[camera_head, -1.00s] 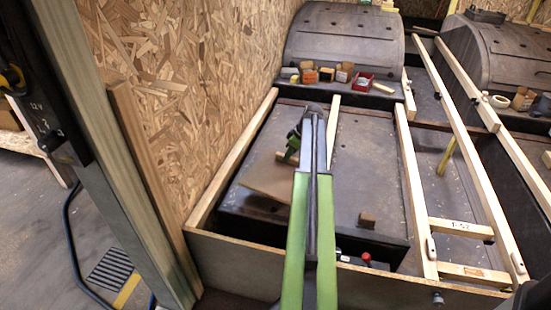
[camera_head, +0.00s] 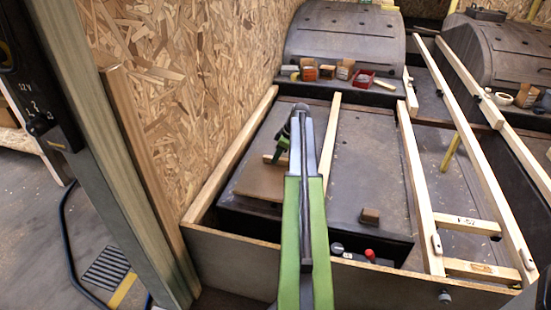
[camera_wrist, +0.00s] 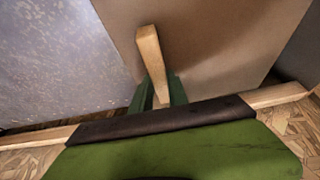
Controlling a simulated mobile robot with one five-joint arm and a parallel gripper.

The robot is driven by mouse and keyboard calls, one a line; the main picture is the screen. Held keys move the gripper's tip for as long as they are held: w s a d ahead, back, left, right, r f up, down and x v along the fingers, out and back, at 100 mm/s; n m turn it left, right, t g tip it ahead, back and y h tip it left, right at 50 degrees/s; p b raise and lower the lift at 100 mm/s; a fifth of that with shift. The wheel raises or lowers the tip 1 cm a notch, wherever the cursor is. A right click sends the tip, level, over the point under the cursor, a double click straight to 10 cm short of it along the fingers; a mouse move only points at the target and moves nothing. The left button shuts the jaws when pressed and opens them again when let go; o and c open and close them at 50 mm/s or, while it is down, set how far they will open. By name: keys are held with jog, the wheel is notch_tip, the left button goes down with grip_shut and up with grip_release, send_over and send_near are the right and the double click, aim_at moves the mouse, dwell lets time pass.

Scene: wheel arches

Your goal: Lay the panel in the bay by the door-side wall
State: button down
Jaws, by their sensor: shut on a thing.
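The panel (camera_head: 262,182) is a flat brown board with a wooden grip bar (camera_head: 272,159) on top. It is over the left part of the bay, near the wall-side rail (camera_head: 235,150). My gripper (camera_head: 280,152) is shut on the bar. In the wrist view the green fingers (camera_wrist: 160,92) close around the lower end of the bar (camera_wrist: 152,58), and the panel (camera_wrist: 225,50) spreads beyond them. The bay's dark floor (camera_head: 350,185) shows to the right. My arm hides the panel's right side. I cannot tell whether the panel touches the floor.
The chipboard wall (camera_head: 200,90) rises at left. A loose-looking batten (camera_head: 332,135) runs along the bay, and a small wood block (camera_head: 369,216) lies on its floor. A front board (camera_head: 250,262) edges the bay. Boxes and a red tray (camera_head: 362,79) sit before the wheel arch (camera_head: 345,45).

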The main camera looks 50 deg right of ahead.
aim_at(277, 166)
jog(key=shift+f+b, duration=2.4)
jog(key=shift+f, duration=0.4)
jog(key=c, duration=1.2)
grip_release()
jog(key=shift+r, duration=0.15)
